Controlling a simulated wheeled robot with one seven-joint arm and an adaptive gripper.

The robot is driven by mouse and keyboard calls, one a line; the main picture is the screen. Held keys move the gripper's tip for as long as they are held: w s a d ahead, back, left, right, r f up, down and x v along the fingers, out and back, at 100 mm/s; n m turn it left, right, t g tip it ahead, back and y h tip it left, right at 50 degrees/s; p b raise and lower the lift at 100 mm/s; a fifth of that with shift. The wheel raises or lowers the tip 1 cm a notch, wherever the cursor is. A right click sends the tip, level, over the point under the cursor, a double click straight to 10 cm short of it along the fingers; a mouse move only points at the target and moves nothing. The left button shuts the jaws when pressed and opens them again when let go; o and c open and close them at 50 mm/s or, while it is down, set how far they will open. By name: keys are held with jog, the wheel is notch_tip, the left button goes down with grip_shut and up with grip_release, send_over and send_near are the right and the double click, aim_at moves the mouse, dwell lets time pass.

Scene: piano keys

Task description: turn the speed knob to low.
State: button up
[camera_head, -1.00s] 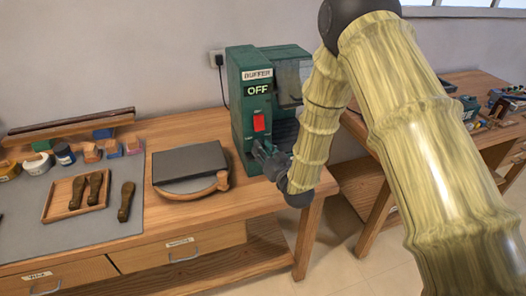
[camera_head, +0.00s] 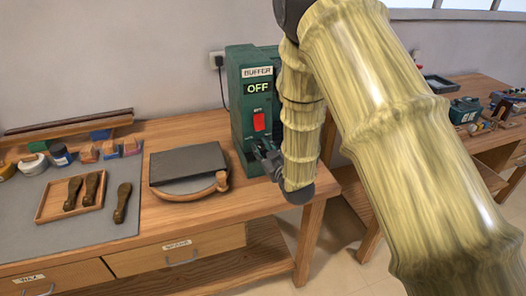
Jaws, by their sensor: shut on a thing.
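The buffer (camera_head: 236,100) is a green machine standing on the wooden bench, with a "BUFFER" label and a display (camera_head: 257,87) reading "OFF". A red switch (camera_head: 259,121) sits on its front below the display. My gripper (camera_head: 262,154) is at the lower front of the machine, below the red switch. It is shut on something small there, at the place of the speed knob. The knob itself is hidden by the fingers, and its setting cannot be read. My arm covers the right part of the machine.
A dark flat slab on a round wooden-handled piece (camera_head: 188,165) lies just left of the machine. A wooden tray (camera_head: 52,211) with dark-handled tools and several small jars and blocks are further left. A second bench (camera_head: 462,84) stands at right.

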jog(key=shift+r, duration=0.1)
dwell(0.3)
jog(key=o, duration=0.8)
jog(key=shift+c, duration=0.2)
jog(key=v, duration=1.2)
